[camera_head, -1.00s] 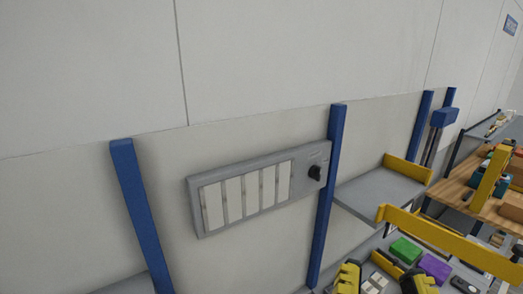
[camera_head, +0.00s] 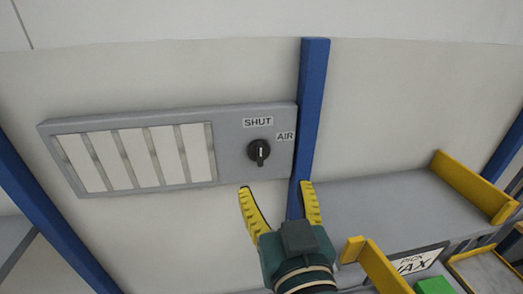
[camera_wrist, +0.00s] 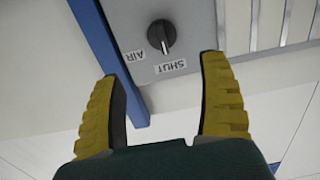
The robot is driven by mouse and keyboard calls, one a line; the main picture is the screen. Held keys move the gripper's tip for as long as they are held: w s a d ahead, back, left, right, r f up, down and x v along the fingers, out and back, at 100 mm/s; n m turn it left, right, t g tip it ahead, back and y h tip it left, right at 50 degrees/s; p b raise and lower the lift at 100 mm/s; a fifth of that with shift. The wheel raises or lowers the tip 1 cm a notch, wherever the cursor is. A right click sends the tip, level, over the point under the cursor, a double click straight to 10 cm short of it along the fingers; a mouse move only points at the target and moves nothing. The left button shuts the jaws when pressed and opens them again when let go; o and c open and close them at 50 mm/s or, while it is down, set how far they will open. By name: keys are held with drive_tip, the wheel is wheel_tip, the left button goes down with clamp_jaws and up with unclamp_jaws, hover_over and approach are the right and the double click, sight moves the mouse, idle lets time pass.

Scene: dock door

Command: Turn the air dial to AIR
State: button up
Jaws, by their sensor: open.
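The air dial (camera_head: 259,152) is a black knob on the right end of a grey wall panel (camera_head: 228,161). Its white mark points up, towards the SHUT label (camera_head: 257,122); the AIR label (camera_head: 285,136) is to its upper right. My gripper (camera_head: 275,188) is open and empty, its yellow fingers apart, below the dial and not touching it. In the wrist view the dial (camera_wrist: 161,36) shows upside down beyond the fingertips of my gripper (camera_wrist: 160,67), between them sideways, with its mark towards SHUT (camera_wrist: 171,66).
Pale vent slats (camera_head: 135,157) fill the panel's left part. A blue post (camera_head: 309,90) stands close on its right. A grey shelf (camera_head: 385,205) with yellow edging (camera_head: 472,187) is at the right. The wall above the panel is clear.

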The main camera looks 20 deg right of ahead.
sight(261, 154)
drive_tip(key=p+x, duration=0.1)
drive_tip(key=x, duration=0.4)
drive_tip(key=p+x, duration=0.2)
drive_tip(key=x, duration=0.4)
drive_tip(key=shift+w+a+r, duration=0.15)
drive_tip(key=shift+a+r, duration=0.05)
drive_tip(key=shift+w+d+f, duration=0.1)
drive_tip(key=shift+w+f, duration=0.05)
drive_tip(key=shift+w, duration=0.3)
drive_tip(key=c, duration=1.2)
